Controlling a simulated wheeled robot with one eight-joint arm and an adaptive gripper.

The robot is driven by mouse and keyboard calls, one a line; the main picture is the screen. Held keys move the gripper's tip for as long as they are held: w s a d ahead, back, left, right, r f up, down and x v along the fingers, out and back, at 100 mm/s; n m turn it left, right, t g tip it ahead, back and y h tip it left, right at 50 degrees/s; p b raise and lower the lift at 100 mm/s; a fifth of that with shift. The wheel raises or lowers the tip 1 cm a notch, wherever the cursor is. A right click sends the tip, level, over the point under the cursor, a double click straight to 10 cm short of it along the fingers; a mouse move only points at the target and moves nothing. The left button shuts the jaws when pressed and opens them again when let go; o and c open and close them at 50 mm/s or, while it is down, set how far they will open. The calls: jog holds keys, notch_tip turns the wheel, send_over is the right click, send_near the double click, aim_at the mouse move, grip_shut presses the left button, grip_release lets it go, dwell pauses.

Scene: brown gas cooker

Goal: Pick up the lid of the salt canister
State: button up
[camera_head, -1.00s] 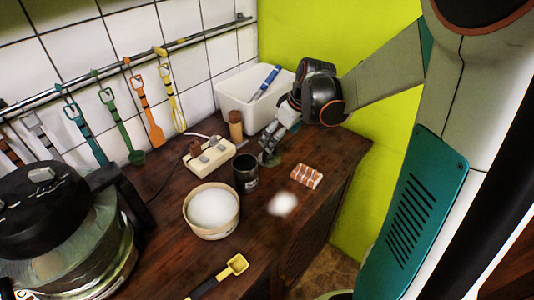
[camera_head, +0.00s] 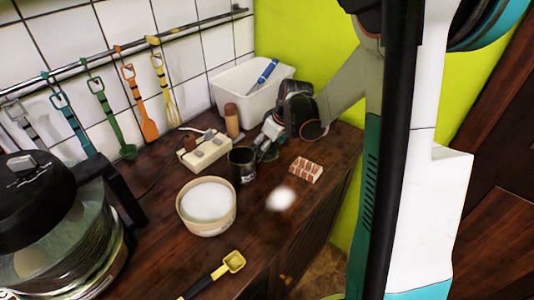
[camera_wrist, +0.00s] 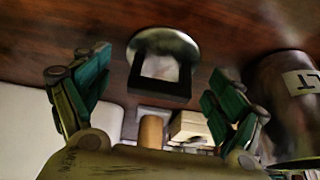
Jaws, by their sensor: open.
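The salt canister (camera_head: 243,165) is a dark, open-topped can standing on the counter. It also shows at the right of the wrist view (camera_wrist: 285,90), with part of a pale label. The lid (camera_wrist: 188,47) is a dark round disc with a square-framed black handle, lying on the wood beside the canister. In the head view the lid (camera_head: 268,155) is mostly hidden by my gripper (camera_head: 264,143). In the wrist view my gripper (camera_wrist: 158,72) is open and empty, its teal fingers apart on either side of the lid's handle, without visible contact.
A white bin (camera_head: 240,85), a brown-capped jar (camera_head: 232,120) and a power strip (camera_head: 205,150) stand behind. Utensils hang along the tiled wall.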

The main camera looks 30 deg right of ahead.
jog(key=shift+s+r, duration=0.1)
jog(key=c, duration=1.1)
jog(key=shift+r, duration=0.1)
